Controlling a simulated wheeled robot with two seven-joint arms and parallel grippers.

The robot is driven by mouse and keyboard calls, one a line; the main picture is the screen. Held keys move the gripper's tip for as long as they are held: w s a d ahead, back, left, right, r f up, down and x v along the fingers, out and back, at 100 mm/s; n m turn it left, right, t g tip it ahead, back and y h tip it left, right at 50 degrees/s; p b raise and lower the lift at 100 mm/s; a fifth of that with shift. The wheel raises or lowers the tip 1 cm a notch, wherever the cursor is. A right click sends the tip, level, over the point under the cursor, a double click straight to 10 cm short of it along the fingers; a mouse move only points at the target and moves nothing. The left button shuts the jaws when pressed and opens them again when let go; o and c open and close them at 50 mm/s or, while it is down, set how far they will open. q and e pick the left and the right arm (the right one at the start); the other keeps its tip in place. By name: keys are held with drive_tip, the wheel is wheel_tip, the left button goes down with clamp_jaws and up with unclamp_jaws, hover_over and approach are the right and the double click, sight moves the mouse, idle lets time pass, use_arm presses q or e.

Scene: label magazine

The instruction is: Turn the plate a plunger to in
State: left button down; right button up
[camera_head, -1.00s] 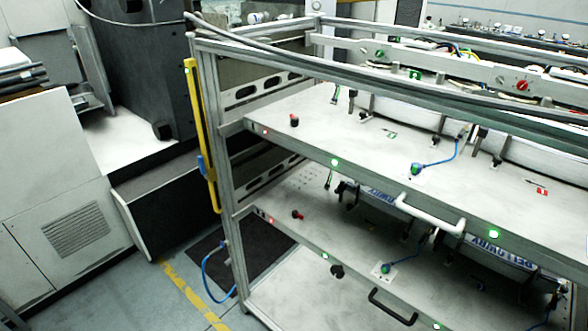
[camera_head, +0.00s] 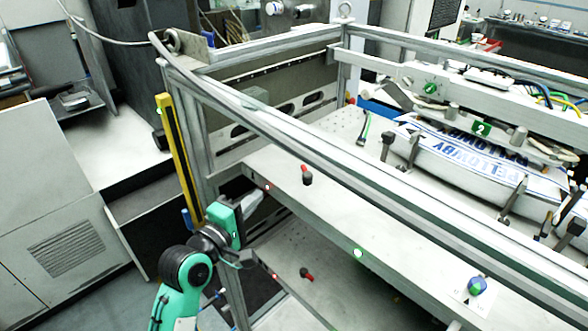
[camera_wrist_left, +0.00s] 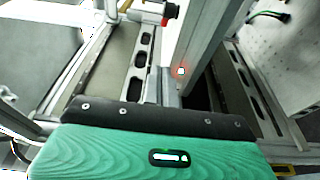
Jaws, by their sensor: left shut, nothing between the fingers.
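A plunger with a red lever and black base (camera_head: 307,176) stands on the upper shelf near its front left corner. A second, similar red and black plunger (camera_head: 306,273) stands on the lower shelf. I cannot read which belongs to plate a. One red and black plunger (camera_wrist_left: 158,10) shows at the top of the left wrist view. My left gripper (camera_head: 250,204) is shut and empty, beside the rack's front left post, left of both plungers and touching neither. Its green and black body fills the bottom of the wrist view. My right gripper is not in view.
The metal rack's post (camera_head: 198,130) and long top rail (camera_head: 290,140) stand close to my left arm. Red and green lights line the shelf edge (camera_head: 320,222). A yellow bar (camera_head: 174,150) hangs on the left.

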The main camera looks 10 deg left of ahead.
sight(291, 183)
use_arm(q)
drive_tip(key=p+x, duration=0.3)
drive_tip(key=x, duration=0.5)
drive_tip(key=shift+w+r, duration=0.1)
drive_tip(key=shift+w, duration=0.3)
drive_tip(key=shift+w+d+p, duration=0.25)
drive_tip(key=shift+d+p, duration=0.1)
drive_tip(key=shift+d, duration=0.2)
drive_tip(key=shift+w+d+p, duration=0.2)
drive_tip(key=shift+d+p, duration=0.15)
drive_tip(key=shift+d, duration=0.2)
drive_tip(key=shift+w+d, duration=0.25)
drive_tip(key=shift+d, duration=0.5)
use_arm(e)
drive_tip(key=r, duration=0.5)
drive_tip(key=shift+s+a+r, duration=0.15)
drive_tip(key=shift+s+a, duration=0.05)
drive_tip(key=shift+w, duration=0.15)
use_arm(q)
drive_tip(key=shift+w+f+m+h+b, duration=0.1)
drive_tip(key=shift+f+m+h+b, duration=0.2)
drive_tip(key=shift+m+h, duration=0.15)
drive_tip(key=shift+r+g+h, duration=0.1)
drive_tip(key=shift+g+h, duration=0.2)
drive_tip(key=shift+h, duration=0.05)
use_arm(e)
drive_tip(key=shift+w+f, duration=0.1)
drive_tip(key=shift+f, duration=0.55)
